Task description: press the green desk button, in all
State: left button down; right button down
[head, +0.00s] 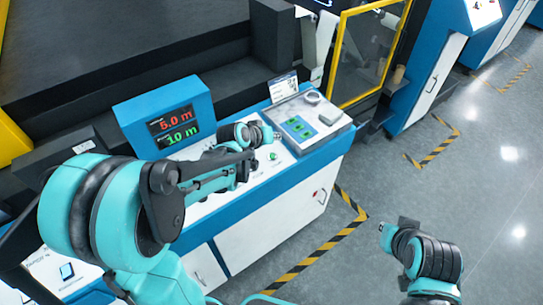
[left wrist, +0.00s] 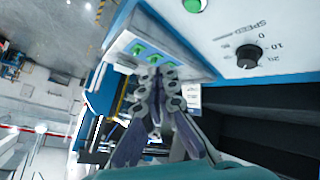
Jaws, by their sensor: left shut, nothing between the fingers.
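The round green desk button (head: 272,156) sits on the white top of the blue desk. It also shows, cut off, at the top edge of the left wrist view (left wrist: 194,5). My left gripper (head: 274,135) is over the desk, a little beyond the button in the head view. In the left wrist view the left gripper (left wrist: 158,72) is shut and empty, its fingertips in front of the raised panel of green keys. It does not appear to touch the round button. My right gripper (head: 384,228) is at the lower right over the floor, its fingers unclear.
A raised panel (head: 318,128) with several green keys stands beside the button. A display box (head: 170,118) reads 5.0 m and 10 m. A black speed knob (left wrist: 249,56) is near the button. A yellow-framed guard (head: 343,55) stands behind. The floor at right is clear.

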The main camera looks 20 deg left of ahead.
aim_at(272, 158)
pick_arm(q)
jog(key=shift+f, duration=0.15)
jog(key=f+b, duration=0.5)
jog(key=w+a+f+b, duration=0.1)
jog(key=f+b, duration=0.1)
jog(key=f, duration=0.1)
jog(key=shift+a+f, duration=0.1)
jog(key=shift+f, duration=0.1)
dwell(1.4)
jog(key=shift+f+b, duration=0.4)
jog(key=shift+b, duration=0.15)
